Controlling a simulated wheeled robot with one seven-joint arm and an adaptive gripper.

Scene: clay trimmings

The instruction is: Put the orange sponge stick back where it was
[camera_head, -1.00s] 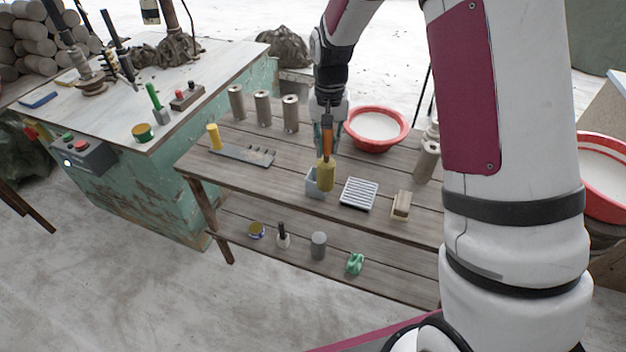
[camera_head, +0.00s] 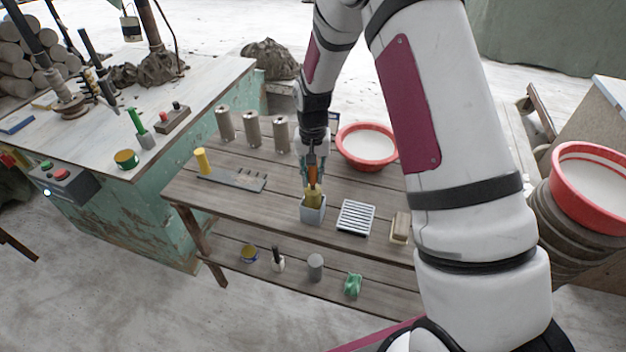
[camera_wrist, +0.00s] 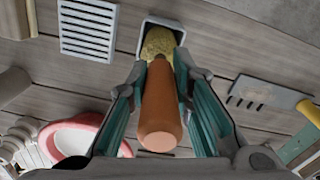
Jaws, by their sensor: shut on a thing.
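The orange sponge stick has an orange handle (camera_wrist: 162,105) and a yellow sponge head (camera_head: 313,197). My gripper (camera_head: 312,170) is shut on the handle and holds the stick roughly upright, head down. A grey square holder (camera_head: 313,214) stands on the wooden table below it. In the head view the lower part of the sponge head is hidden behind the holder's front wall. In the wrist view the yellow head (camera_wrist: 158,43) lies within the rim of the holder (camera_wrist: 147,24). I cannot tell whether it touches the bottom.
A white slatted dish (camera_head: 356,217) and a wooden block brush (camera_head: 400,228) stand to the right. A red basin (camera_head: 366,147) is behind. Several clay cylinders (camera_head: 253,131) stand at the back. Small items sit on the lower shelf (camera_head: 230,232).

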